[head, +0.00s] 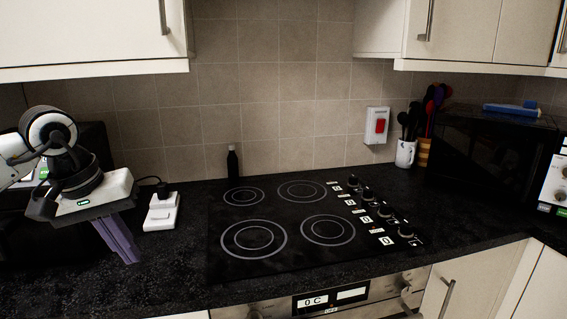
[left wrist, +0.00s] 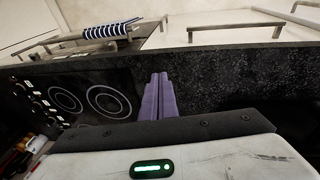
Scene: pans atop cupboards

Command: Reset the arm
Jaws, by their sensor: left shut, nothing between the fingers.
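My left gripper (head: 128,248) is at the left of the head view, above the dark countertop (head: 165,266) and left of the hob. Its purple fingers are together with nothing between them and point down and slightly right. In the left wrist view the same fingers (left wrist: 158,92) are side by side and shut, in front of the counter edge. My left arm comes in from the left edge of the head view. My right gripper does not show in either view.
The black hob (head: 290,262) fills the middle. A white socket (head: 161,213) with a plug is close to the left gripper. A dark bottle (head: 232,162), a utensil mug (head: 405,153) and a microwave (head: 480,158) stand at the back. Cupboards (head: 90,32) hang above.

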